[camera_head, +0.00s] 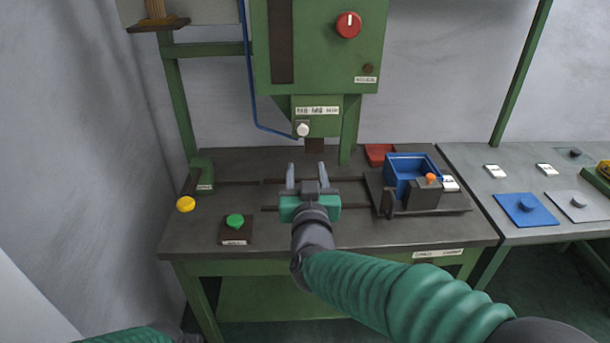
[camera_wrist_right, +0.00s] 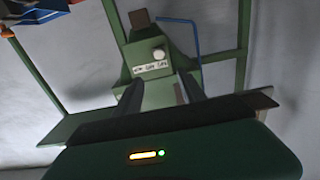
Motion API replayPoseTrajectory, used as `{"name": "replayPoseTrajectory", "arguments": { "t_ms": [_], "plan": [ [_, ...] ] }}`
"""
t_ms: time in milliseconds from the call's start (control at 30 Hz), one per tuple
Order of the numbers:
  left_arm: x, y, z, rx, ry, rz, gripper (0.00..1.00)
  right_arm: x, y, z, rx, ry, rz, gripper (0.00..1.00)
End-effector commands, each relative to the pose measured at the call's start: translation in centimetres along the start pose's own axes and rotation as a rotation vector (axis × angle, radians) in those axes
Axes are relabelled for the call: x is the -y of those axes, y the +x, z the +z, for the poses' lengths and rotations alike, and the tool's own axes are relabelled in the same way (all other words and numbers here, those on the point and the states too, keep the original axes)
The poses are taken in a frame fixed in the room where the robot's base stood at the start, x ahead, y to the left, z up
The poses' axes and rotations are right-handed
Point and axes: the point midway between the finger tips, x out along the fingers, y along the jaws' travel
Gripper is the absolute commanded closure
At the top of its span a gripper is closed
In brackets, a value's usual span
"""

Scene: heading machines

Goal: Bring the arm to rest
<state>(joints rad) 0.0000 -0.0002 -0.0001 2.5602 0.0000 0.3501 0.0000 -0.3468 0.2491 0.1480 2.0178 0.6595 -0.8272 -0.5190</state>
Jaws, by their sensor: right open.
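My right arm comes in from the lower right in the head view. My right gripper (camera_head: 305,176) is over the middle of the dark workbench, in front of the green press, with its two grey fingers apart and nothing between them. In the right wrist view the open fingers (camera_wrist_right: 158,98) point toward the press head (camera_wrist_right: 147,62) with its white knob. My left arm shows only as a bit of green sleeve at the bottom left edge of the head view; its gripper is out of frame.
The green press (camera_head: 320,50) stands behind the bench (camera_head: 330,240). A green button (camera_head: 235,221) and yellow knob (camera_head: 186,204) are at the left. A blue bin (camera_head: 400,168) is at the right. A grey side table (camera_head: 490,220) holds blue and grey pads.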

Motion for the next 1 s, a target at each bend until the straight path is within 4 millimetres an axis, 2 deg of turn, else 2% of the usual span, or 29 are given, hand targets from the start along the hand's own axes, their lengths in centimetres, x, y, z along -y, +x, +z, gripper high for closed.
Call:
{"name": "replayPoseTrajectory", "arguments": {
  "t_ms": [167, 233, 267, 333, 367, 400, 467, 500, 567, 600, 700, 800, 900, 1000],
  "plan": [
    [0.0, 0.0, 0.0, 0.000, 0.000, 0.000, 0.11, -0.2, 0.0, 0.1, 0.006, 0.000, -0.001, 0.52],
    [0.0, -0.4, -0.1, 0.000, 0.000, 0.000, 0.11, -0.7, -0.3, 1.0, 0.049, -0.005, -0.019, 0.52],
    [0.0, -0.6, -0.2, 0.000, 0.000, 0.000, 0.11, -1.1, -0.6, 1.9, 0.088, -0.011, -0.034, 0.52],
    [0.0, -1.3, -0.3, 0.000, 0.000, 0.000, 0.11, -2.6, -1.9, 5.2, 0.231, -0.022, -0.078, 0.52],
    [0.0, -1.6, -0.4, 0.000, 0.000, 0.000, 0.11, -3.5, -2.9, 7.1, 0.309, -0.026, -0.095, 0.52],
    [0.0, -2.0, -0.5, 0.000, 0.000, 0.000, 0.11, -5.0, -4.7, 9.7, 0.421, -0.029, -0.109, 0.52],
    [0.0, -2.5, -0.6, 0.000, 0.000, 0.000, 0.11, -7.3, -8.0, 13.5, 0.598, -0.028, -0.116, 0.52],
    [0.0, -2.9, -0.7, 0.000, 0.000, 0.000, 0.11, -8.8, -10.5, 15.8, 0.711, -0.025, -0.111, 0.52],
    [0.0, -3.3, -0.8, 0.000, 0.000, 0.000, 0.11, -11.1, -14.5, 18.7, 0.874, -0.017, -0.093, 0.52],
    [0.0, -3.5, -0.8, 0.000, 0.000, 0.000, 0.11, -12.5, -17.2, 20.2, 0.972, -0.011, -0.075, 0.52],
    [0.0, -3.9, -0.9, 0.000, 0.000, 0.000, 0.11, -15.1, -23.2, 22.8, 1.171, 0.002, -0.028, 0.52],
    [0.0, -4.1, -1.0, 0.000, 0.000, 0.000, 0.11, -16.6, -27.0, 24.0, 1.291, 0.010, 0.008, 0.52],
    [0.0, -4.1, -1.0, 0.000, 0.000, 0.000, 0.11, -17.1, -28.5, 24.5, 1.338, 0.012, 0.024, 0.52],
    [0.0, -4.0, -0.9, 0.000, 0.000, 0.000, 0.11, -17.2, -28.7, 24.6, 1.343, 0.012, 0.024, 0.52]
  ]
}}
